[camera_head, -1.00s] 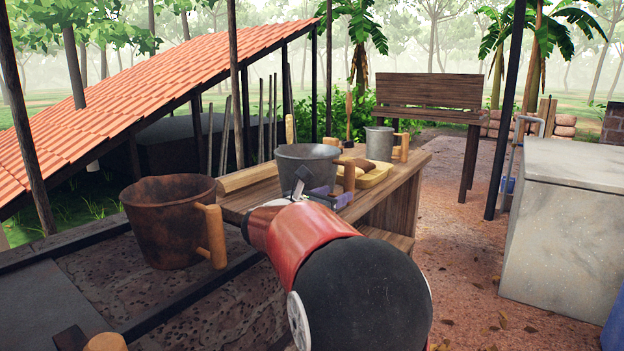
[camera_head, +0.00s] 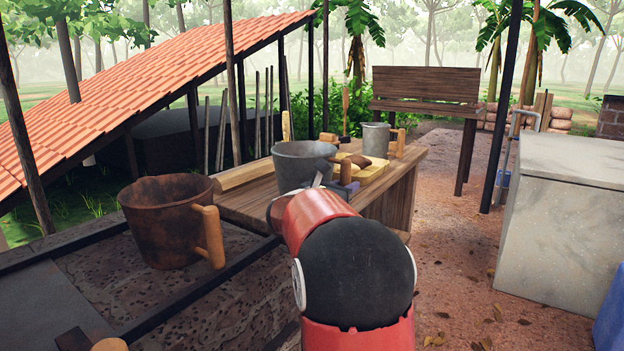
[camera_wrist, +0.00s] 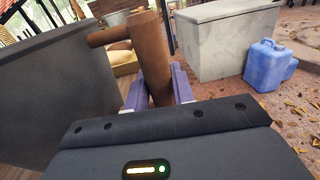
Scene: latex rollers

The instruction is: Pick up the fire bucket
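A grey metal bucket (camera_head: 303,165) with a wooden side handle (camera_head: 345,172) stands on the wooden table. In the wrist view the grey bucket (camera_wrist: 50,90) fills the left side, and its brown handle (camera_wrist: 153,65) runs between my purple fingers. My gripper (camera_wrist: 160,92) has a finger on each side of the handle with no clear gap, so it looks shut on it. In the head view my red and black arm hides most of the gripper. A rusty brown bucket (camera_head: 165,225) with a wooden handle (camera_head: 210,237) stands on the stone hearth at left.
A smaller grey mug (camera_head: 375,139) and a yellow tray (camera_head: 362,178) are behind the grey bucket on the table (camera_head: 395,200). A pale stone block (camera_head: 560,215) and a blue jerrycan (camera_wrist: 265,62) stand at right. The ground between is open.

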